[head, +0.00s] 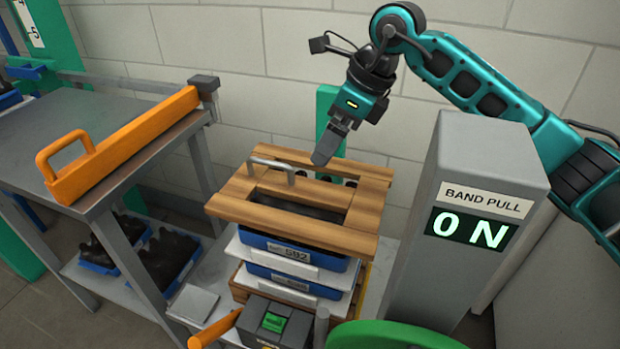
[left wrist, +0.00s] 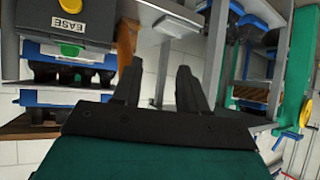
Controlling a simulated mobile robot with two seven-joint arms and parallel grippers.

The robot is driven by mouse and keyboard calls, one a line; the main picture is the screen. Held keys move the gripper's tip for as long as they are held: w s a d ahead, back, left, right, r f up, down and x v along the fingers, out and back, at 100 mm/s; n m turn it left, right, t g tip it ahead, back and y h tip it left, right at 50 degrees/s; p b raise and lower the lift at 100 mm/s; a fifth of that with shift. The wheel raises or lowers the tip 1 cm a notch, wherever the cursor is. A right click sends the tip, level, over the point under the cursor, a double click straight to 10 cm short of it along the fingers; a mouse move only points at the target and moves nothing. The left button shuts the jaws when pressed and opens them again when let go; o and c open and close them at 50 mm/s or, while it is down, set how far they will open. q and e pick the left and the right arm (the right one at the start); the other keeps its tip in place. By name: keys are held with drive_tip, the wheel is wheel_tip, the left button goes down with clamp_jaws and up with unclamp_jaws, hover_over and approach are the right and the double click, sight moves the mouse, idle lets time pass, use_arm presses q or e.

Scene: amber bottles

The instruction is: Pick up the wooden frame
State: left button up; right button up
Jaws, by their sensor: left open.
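The wooden frame (head: 290,226) is a square of light brown planks with an open middle. It lies flat on top of a stack of blue trays (head: 297,258) in the head view. A grey metal handle (head: 272,168) rises at its back left. My right gripper (head: 326,154) hangs from the right over the frame's back part, pointing down; its fingers overlap in this view, so its opening and any contact are unclear. My left gripper (left wrist: 158,85) shows only in the left wrist view, fingers apart with nothing between them.
A grey post marked BAND PULL (head: 479,211) stands right of the stack. A grey bench (head: 40,135) with an orange rail (head: 130,147) is at the left. A box with a green button (head: 272,322) sits in front. The left wrist view shows an EASE label (left wrist: 69,24).

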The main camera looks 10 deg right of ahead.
hover_over(304, 186)
drive_tip(key=s+d, duration=0.2)
wheel_tip(304, 186, down, 7)
drive_tip(key=shift+s+r, duration=0.1)
drive_tip(key=shift+d+x, duration=0.1)
drive_tip(key=shift+x, duration=1.25)
drive_tip(key=shift+d+x, duration=0.15)
drive_tip(key=shift+x, duration=1.25)
drive_tip(key=shift+w, duration=0.25)
drive_tip(key=c, duration=1.5)
